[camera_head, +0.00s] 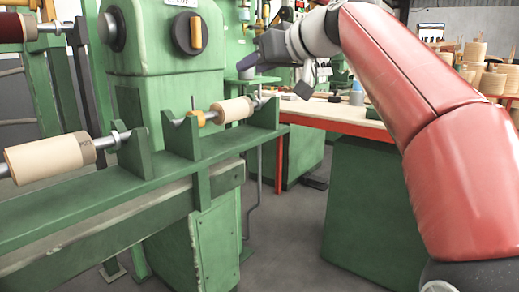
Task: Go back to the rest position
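My red arm reaches in from the right, and its end is at the top middle of the view. My gripper (248,68) is a dark shape pointing left, above the green machine's bench. It is too small and turned too far to show whether its fingers are open or shut. A cream coil (232,110) sits on a shaft between green supports, below my gripper and apart from it. An orange collar (205,117) is on the same shaft. A second cream coil (48,160) is on a shaft at the left.
A green winding machine (165,60) with a long bench (110,192) fills the left. A worktable (340,112) with an orange-red edge stands behind my arm, with small items on it. Several wooden spools (490,82) stand at the right. Grey floor (285,235) is open in the lower middle.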

